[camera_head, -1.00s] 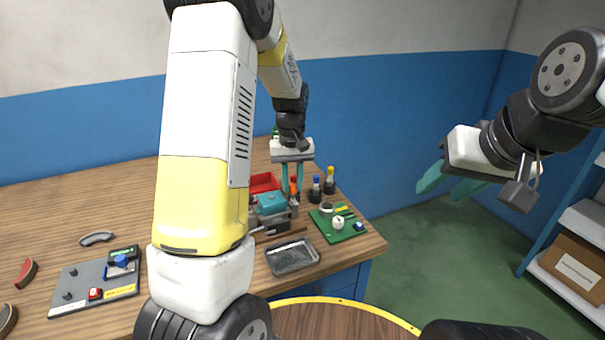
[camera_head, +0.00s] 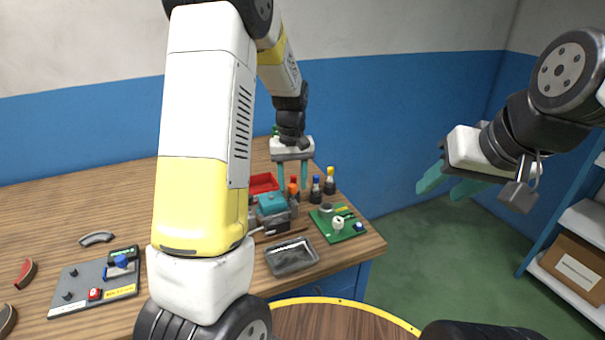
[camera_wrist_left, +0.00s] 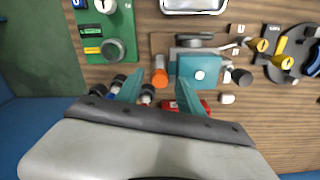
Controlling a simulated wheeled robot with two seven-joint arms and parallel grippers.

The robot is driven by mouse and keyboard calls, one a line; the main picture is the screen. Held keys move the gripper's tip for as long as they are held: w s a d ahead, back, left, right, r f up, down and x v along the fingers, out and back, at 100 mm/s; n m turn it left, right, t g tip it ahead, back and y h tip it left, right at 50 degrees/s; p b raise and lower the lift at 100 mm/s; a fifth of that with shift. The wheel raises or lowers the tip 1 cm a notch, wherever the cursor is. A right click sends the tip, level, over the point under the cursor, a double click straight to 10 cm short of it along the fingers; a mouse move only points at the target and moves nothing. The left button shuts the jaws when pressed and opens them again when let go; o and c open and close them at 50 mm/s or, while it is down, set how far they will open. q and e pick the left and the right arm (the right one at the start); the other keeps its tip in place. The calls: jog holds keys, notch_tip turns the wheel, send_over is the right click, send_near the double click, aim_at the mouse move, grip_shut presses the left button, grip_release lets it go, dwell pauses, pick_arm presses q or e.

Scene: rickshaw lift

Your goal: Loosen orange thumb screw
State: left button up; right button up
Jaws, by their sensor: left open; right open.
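The orange thumb screw (camera_head: 293,188) is on the right side of the small teal-topped vise (camera_head: 271,203). In the left wrist view, the orange screw (camera_wrist_left: 160,78) is beside the teal block (camera_wrist_left: 200,72). My left gripper (camera_head: 293,182) is open, with its teal fingers spread to either side of the screw. In the left wrist view, the gripper (camera_wrist_left: 158,88) has nothing clamped, and I cannot tell whether a finger touches the screw. My right gripper (camera_head: 448,186) is open and empty, in the air right of the table.
A red bin (camera_head: 263,182) and several small bottles (camera_head: 329,181) stand close around the vise. A green board (camera_head: 339,224) and a metal tray (camera_head: 292,257) lie in front. A grey panel (camera_head: 80,287) lies at the left. The table's right edge is near.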

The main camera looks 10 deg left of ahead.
aim_at(293, 185)
pick_arm(q)
notch_tip(293, 185, up, 7)
jog(key=shift+r, duration=0.2)
dwell(0.3)
jog(key=shift+s+r, duration=0.15)
jog(key=shift+r, duration=0.05)
jog(key=s+d+r+m+t+h, duration=0.1)
jog(key=s+r, duration=0.4)
jog(key=s, duration=0.7)
jog(key=s+r+m+t+h, duration=0.1)
jog(key=s+r+m+t, duration=0.2)
jog(key=s, duration=0.8)
notch_tip(293, 185, up, 3)
jog(key=shift+s+d+r+m+t, duration=0.1)
jog(key=shift+s+d+m+t, duration=0.25)
jog(key=shift+t, duration=0.75)
